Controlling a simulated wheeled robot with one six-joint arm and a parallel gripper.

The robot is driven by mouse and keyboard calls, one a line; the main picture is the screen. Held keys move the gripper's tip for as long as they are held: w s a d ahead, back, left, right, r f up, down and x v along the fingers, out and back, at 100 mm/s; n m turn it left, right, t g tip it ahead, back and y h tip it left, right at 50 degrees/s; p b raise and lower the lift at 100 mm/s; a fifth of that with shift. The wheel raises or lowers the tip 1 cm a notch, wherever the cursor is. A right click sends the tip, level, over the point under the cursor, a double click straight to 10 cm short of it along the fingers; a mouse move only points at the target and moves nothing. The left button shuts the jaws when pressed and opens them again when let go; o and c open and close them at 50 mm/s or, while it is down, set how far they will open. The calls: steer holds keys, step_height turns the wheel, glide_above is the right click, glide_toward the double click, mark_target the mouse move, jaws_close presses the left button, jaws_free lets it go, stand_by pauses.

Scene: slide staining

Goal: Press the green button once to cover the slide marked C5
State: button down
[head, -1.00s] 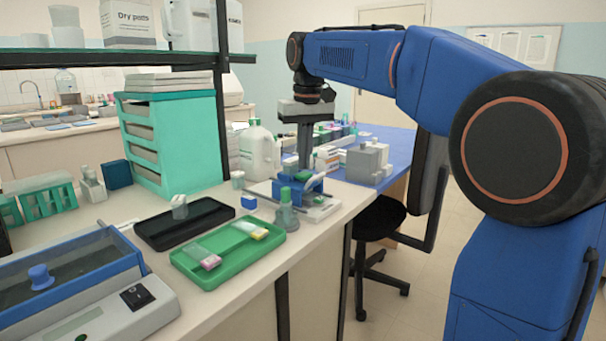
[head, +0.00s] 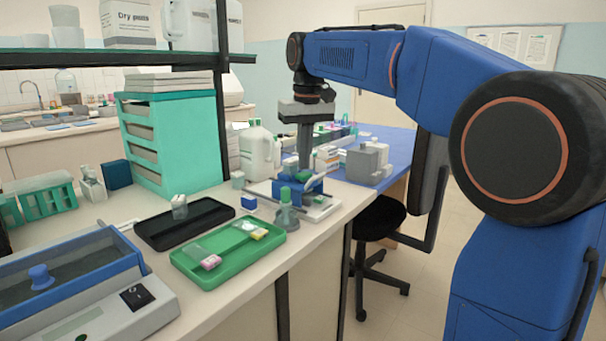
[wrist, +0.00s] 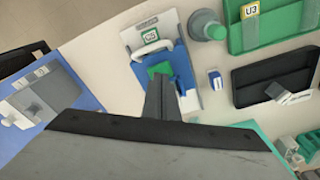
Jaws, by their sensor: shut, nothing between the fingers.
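The blue staining device (wrist: 178,62) sits on a white base, and it also shows in the head view (head: 290,188). The green button (wrist: 160,70) is on the blue part, partly hidden by my fingers. My gripper (wrist: 160,80) is shut and empty, pointing down at the button's edge; in the head view it is above the device (head: 304,166). I cannot tell whether the fingertips touch the button.
A grey bottle with a green cap (head: 286,212) stands just in front of the device. A green tray (head: 215,280) with slides and a black tray (head: 160,238) lie to the left. A white jug (head: 257,152) and grey blocks (head: 365,162) stand close by.

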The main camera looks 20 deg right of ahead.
mark_target(305, 174)
steer(key=shift+f, duration=1)
stand_by(0.6)
steer(key=shift+r, duration=3.55)
steer(key=shift+s, duration=0.1)
steer(key=s+d+f+t, duration=0.1)
steer(key=s+d+f, duration=0.2)
steer(key=s+f, duration=1.2)
steer(key=s+d+f+m+t, duration=0.1)
steer(key=s+d+f, duration=0.3)
steer(key=s+f, duration=1.2)
steer(key=shift+s+t, duration=0.7)
steer(key=shift+s, duration=0.35)
